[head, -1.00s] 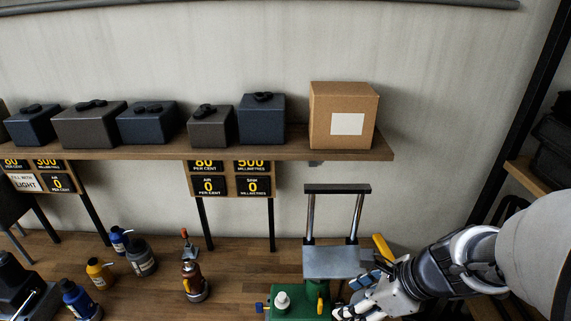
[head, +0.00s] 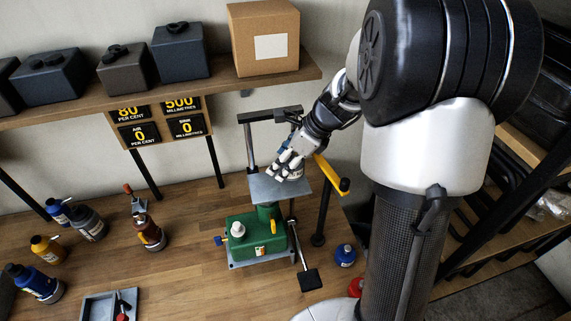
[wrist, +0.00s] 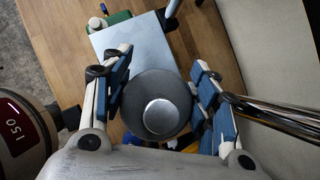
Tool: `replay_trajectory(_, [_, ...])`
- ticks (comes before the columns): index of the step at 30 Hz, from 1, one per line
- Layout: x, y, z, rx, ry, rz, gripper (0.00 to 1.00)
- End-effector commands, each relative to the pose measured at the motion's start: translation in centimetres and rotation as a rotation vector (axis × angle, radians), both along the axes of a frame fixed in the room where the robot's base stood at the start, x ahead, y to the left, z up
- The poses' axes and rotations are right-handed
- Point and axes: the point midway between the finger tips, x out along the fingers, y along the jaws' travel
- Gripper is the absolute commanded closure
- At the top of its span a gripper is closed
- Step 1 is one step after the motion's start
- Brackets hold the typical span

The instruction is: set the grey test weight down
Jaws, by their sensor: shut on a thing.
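The grey test weight (wrist: 158,106), a round dark-grey disc with a lighter round knob, sits between the two fingers of my gripper (wrist: 158,92) in the wrist view. The fingers are shut on it. In the head view my gripper (head: 287,172) is over the flat metal plate (head: 262,192) of the green-based stand, and the fingers hide most of the weight. The plate also shows beyond the weight in the wrist view (wrist: 135,45). I cannot tell whether the weight touches the plate.
The green base (head: 256,240) stands on the wooden bench (head: 190,255). A yellow-handled lever (head: 330,175) is close to the plate's right. Several bottles (head: 88,222) stand at left. A cardboard box (head: 265,45) sits on the shelf above. A rail (head: 270,114) crosses behind the plate.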

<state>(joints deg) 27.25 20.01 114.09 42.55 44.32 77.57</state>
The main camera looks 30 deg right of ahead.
Motion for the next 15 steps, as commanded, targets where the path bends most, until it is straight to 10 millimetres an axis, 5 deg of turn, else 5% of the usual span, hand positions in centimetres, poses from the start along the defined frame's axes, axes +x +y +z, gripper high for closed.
replay_trajectory(9, [0.1, 0.0, -3.0, 0.000, -0.003, 0.000, 1.00])
replay_trajectory(15, [0.1, 0.0, -3.2, -0.002, -0.006, 0.000, 1.00])
